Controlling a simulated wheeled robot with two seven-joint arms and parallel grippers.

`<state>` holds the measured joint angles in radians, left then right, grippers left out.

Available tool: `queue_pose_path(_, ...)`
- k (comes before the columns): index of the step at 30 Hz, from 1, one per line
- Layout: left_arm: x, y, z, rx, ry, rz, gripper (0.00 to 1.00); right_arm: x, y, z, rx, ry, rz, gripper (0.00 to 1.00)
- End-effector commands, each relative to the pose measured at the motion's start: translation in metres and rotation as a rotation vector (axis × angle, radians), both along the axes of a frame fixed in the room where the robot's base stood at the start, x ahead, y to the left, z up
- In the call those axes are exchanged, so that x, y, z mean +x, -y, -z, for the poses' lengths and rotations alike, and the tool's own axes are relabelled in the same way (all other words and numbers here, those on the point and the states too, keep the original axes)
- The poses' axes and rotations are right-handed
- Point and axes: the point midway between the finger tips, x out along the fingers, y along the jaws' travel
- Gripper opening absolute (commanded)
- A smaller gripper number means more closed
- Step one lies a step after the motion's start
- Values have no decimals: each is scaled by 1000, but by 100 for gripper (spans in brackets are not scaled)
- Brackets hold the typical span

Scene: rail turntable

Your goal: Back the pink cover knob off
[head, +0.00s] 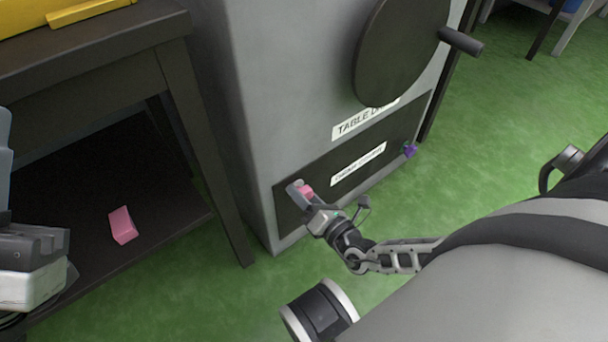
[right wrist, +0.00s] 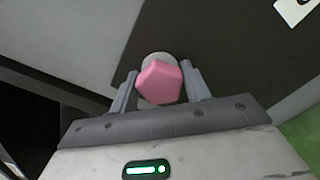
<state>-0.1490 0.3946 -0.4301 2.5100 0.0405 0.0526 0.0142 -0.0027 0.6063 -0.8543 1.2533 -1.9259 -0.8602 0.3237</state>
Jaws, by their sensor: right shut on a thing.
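The pink cover knob (head: 307,192) sits on the left end of the dark cover panel (head: 315,172), low on the grey cabinet. In the right wrist view the knob (right wrist: 160,82) is a faceted pink piece in front of a pale round collar (right wrist: 157,57). My right gripper (head: 303,190) is shut on the knob, with one finger on each side of it in the right wrist view (right wrist: 160,88). My left gripper (head: 30,240) is partly in view at the left edge, away from the panel; its fingertips do not show clearly.
A purple knob (head: 409,150) is at the panel's right end. A dark handwheel (head: 402,50) with a crank handle juts out above. A dark table (head: 95,50) stands left of the cabinet, with a pink block (head: 122,225) on its lower shelf. Green floor lies open to the right.

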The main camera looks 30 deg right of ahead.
Motion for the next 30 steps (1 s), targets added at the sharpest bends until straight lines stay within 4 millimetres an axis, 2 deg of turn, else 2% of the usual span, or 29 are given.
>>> queue_pose_path(15, 0, 0, 0, 0, 0, 0, 0, 1, -1, 0, -440, 34, -1, 24)
queue_pose_path(30, 0, 0, 0, 0, 0, 0, 0, 1, -1, 0, -615, 48, -1, 24)
